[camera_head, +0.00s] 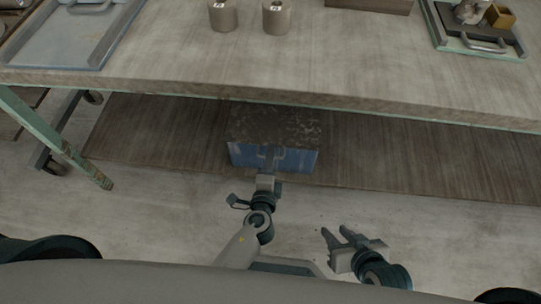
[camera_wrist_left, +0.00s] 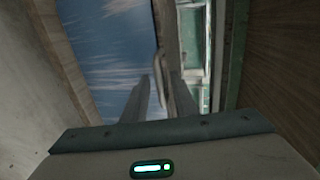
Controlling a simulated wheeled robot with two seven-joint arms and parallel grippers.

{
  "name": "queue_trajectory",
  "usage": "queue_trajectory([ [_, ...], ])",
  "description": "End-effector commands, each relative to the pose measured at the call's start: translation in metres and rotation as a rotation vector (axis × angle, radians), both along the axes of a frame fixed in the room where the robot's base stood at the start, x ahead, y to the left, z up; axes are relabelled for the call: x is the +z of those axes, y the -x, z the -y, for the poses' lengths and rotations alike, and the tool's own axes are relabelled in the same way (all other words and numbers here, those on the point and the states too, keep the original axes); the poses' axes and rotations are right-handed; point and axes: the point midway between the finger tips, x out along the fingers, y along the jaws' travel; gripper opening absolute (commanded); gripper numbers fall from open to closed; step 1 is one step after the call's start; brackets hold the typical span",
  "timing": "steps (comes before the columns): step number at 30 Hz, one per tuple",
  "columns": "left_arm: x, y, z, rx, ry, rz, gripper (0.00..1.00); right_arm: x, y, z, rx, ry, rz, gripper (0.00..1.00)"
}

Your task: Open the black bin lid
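A box with blue sides (camera_head: 243,155) and a dark, speckled top (camera_head: 275,124) sits on the shelf under the table. It is the only bin-like thing I see, and its top lies flat on it. My left gripper (camera_head: 269,153) is at the middle of its front side. In the left wrist view its two fingers (camera_wrist_left: 155,95) stand apart, with a thin pale bar, perhaps a handle, between or just beyond them. I cannot tell if they touch it. The blue side (camera_wrist_left: 115,50) fills the upper left there. My right gripper (camera_head: 338,237) is open and empty above the floor.
The table (camera_head: 330,60) overhangs the shelf (camera_head: 410,160) behind the box. On the table are two grey cylinders (camera_head: 276,17), a tray (camera_head: 60,50) at left and another tray (camera_head: 446,40) at right. A green table leg (camera_head: 60,140) stands at left. The shelf is clear either side.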

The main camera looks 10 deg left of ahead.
Motion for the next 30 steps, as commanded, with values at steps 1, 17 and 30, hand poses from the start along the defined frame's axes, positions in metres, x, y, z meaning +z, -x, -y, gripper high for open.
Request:
queue_trajectory([
  [1,-0.0001,-0.0007,0.0000,0.000,0.000,0.000,0.26,0.0000,0.0000,0.0002,0.000,0.000,0.000,0.31],
  [17,-0.0002,-0.0005,-0.0002,0.000,0.000,0.000,0.00,-0.0003,0.0003,0.0023,0.004,0.005,0.001,0.31],
  [30,-0.0004,-0.0002,-0.0002,0.000,0.000,0.000,0.00,-0.0003,0.0020,0.0021,0.003,0.005,-0.001,0.31],
])
